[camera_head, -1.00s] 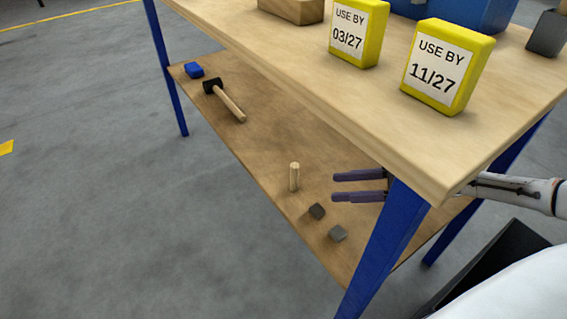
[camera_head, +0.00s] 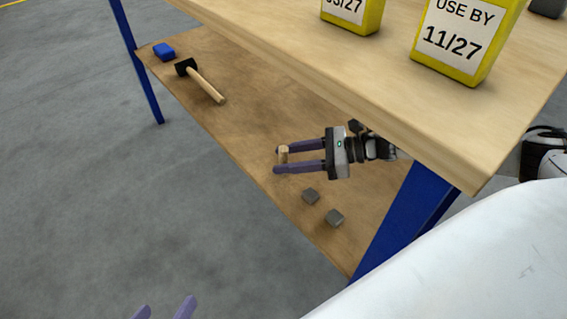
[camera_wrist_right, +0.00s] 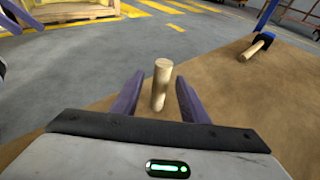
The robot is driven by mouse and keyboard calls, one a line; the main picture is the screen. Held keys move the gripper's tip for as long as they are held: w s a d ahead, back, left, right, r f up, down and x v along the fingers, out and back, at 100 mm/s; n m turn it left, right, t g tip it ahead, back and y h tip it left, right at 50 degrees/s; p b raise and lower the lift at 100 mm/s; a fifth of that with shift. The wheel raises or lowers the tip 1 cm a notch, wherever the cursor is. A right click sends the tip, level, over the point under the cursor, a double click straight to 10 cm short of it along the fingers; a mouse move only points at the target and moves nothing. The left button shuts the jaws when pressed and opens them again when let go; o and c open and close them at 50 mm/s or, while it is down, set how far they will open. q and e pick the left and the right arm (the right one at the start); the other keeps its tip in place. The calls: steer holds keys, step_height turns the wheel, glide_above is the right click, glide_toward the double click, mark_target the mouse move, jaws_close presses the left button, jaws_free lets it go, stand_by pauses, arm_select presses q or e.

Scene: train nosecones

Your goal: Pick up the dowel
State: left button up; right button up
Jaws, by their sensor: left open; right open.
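The dowel (camera_head: 283,154) is a short light wooden cylinder standing upright on the lower shelf (camera_head: 235,125) of the workbench. My right gripper (camera_head: 280,159) is open, with its two purple fingers on either side of the dowel near its top. In the right wrist view the dowel (camera_wrist_right: 161,86) stands between the spread fingers (camera_wrist_right: 160,98), with a gap visible on both sides. My left gripper (camera_head: 165,308) shows only its purple fingertips at the bottom edge of the head view. They are apart and empty.
A mallet (camera_head: 203,83) and a blue block (camera_head: 164,51) lie farther back. The tabletop (camera_head: 400,95) overhangs the shelf, and a blue leg (camera_head: 408,222) stands at the right.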

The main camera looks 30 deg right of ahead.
steer(key=shift+w+a+f, duration=0.2)
steer(key=shift+w+a, duration=0.15)
steer(key=shift+a, duration=0.05)
jaws_close()
steer(key=shift+r, duration=0.15)
